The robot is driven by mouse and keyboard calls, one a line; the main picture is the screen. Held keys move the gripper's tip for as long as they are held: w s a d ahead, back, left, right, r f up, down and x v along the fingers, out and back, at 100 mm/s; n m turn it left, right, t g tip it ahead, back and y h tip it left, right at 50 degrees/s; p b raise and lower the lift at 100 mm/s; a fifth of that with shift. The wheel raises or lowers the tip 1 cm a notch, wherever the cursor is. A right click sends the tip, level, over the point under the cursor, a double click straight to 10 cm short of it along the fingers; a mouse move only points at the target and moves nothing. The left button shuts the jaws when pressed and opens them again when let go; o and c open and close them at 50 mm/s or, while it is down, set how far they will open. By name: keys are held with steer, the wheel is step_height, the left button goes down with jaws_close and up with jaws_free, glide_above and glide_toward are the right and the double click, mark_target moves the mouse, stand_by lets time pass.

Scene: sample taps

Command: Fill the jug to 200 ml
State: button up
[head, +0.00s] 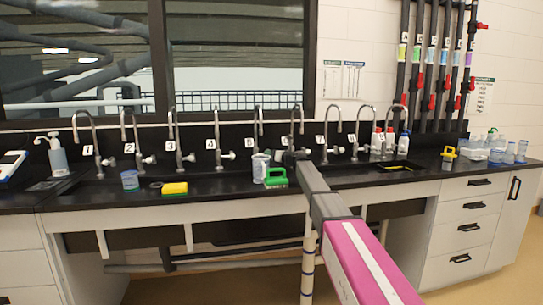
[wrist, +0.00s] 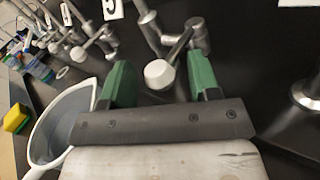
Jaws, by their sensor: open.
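The jug (head: 260,167) stands on the dark counter left of my gripper in the head view. In the wrist view the jug (wrist: 42,135) is at the lower left, with a pale rim and a grey inside; its liquid level cannot be read. My gripper (wrist: 153,80) is open, its two green fingers on either side of a white tap knob (wrist: 159,73). Whether they touch the knob is unclear. The knob belongs to a metal tap (wrist: 187,38). In the head view my gripper (head: 290,158) is small and dark, close to the taps.
A row of numbered taps (head: 176,140) lines the back. Bottles (head: 403,143) and a yellow item (head: 448,155) are to the right.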

steer(key=shift+w+a, duration=0.2)
steer(key=shift+a, duration=0.05)
steer(key=shift+c, duration=0.3)
